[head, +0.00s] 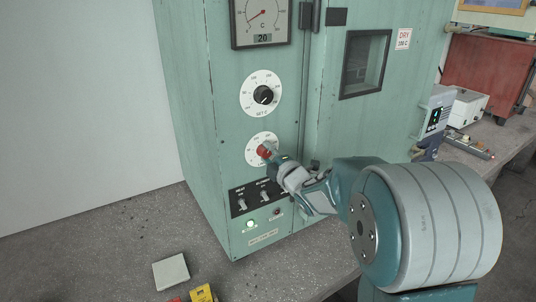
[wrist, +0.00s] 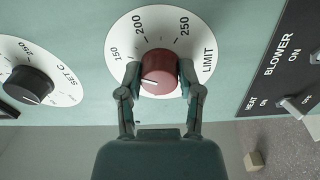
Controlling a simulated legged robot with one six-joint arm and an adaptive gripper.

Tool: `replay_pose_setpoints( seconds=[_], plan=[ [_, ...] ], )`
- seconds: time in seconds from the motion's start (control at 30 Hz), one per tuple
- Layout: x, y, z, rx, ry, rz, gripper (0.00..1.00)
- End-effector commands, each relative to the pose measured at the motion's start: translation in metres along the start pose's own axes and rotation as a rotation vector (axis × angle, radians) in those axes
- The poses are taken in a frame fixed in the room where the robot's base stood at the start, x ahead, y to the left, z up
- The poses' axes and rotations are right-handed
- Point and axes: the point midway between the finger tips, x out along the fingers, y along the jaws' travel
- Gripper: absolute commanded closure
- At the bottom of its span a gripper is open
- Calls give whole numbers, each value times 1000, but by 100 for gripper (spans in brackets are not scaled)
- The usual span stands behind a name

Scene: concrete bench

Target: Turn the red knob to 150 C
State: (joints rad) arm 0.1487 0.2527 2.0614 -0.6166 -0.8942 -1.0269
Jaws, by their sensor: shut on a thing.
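The red knob (wrist: 159,68) sits on a white round dial (wrist: 205,58) marked LIMIT, with 150 at upper left, 200 at top and 250 at upper right in the wrist view. In the head view the red knob (head: 264,149) is on the lower dial of the green cabinet. My gripper (wrist: 160,76) is shut on the knob, one finger on each side. It also shows at the knob in the head view (head: 271,154). A short pale mark shows on the knob's lower left in the wrist view; its exact reading is hard to tell.
A black knob (head: 263,95) on a SET C dial is above. A switch panel (head: 255,195) with toggles lies below. The gauge (head: 262,20) at the top shows 20.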

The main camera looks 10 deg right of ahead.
Motion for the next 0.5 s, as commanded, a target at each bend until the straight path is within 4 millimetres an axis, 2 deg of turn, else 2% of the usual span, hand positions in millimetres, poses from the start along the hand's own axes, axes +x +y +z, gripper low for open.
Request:
replay_pose_setpoints(
  seconds=[0.5],
  plan=[
    [0,-6,-1,-38,4,-13,100]
  ],
)
